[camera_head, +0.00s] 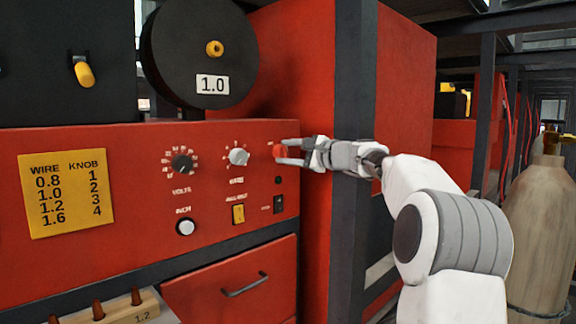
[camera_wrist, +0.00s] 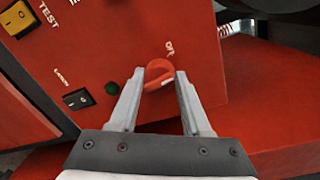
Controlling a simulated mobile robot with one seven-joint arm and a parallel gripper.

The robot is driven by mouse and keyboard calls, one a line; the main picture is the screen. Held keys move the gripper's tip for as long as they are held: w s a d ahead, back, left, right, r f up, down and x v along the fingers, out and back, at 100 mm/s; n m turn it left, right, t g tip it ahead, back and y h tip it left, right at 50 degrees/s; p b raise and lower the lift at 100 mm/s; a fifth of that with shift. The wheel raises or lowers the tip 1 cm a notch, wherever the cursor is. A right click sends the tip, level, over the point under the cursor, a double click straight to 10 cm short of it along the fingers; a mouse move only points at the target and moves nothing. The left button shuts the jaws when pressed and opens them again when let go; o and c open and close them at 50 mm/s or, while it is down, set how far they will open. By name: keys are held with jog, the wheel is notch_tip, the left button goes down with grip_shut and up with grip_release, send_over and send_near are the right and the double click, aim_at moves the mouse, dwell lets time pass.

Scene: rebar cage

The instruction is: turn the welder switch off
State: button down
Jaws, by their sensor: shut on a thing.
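The welder switch is a red rotary knob (camera_wrist: 159,73) on the red front panel; in the head view the knob (camera_head: 279,151) is at the panel's upper right. My gripper (camera_head: 284,152) reaches it from the right. In the wrist view my gripper (camera_wrist: 160,76) has one finger on each side of the knob and is shut on it. A pale line runs across the knob, and a partly legible label is printed beside it. The fingers cover part of the knob in the head view.
The panel also has a black volts knob (camera_head: 182,164), a grey knob (camera_head: 238,156), a white inch button (camera_head: 186,227), a yellow rocker (camera_head: 238,214) and a small black rocker (camera_head: 278,204). A dark post (camera_head: 352,160) stands right of the panel. A gas cylinder (camera_head: 543,225) stands at far right.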

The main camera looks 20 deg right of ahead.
jog(key=n+b, duration=0.3)
jog(key=shift+f+n, duration=0.3)
jog(key=shift+r+n+h+b, duration=0.1)
jog(key=shift+n+h+b, duration=0.2)
jog(key=shift+n+b, duration=1.25)
jog(key=shift+r+n, duration=0.1)
jog(key=shift+n, duration=0.25)
jog(key=shift+c, duration=1.8)
grip_release()
jog(key=b+v, duration=0.2)
jog(key=v, duration=1.5)
jog(key=shift+s+b, duration=0.25)
jog(key=shift+b, duration=0.05)
jog(key=shift+a, duration=0.1)
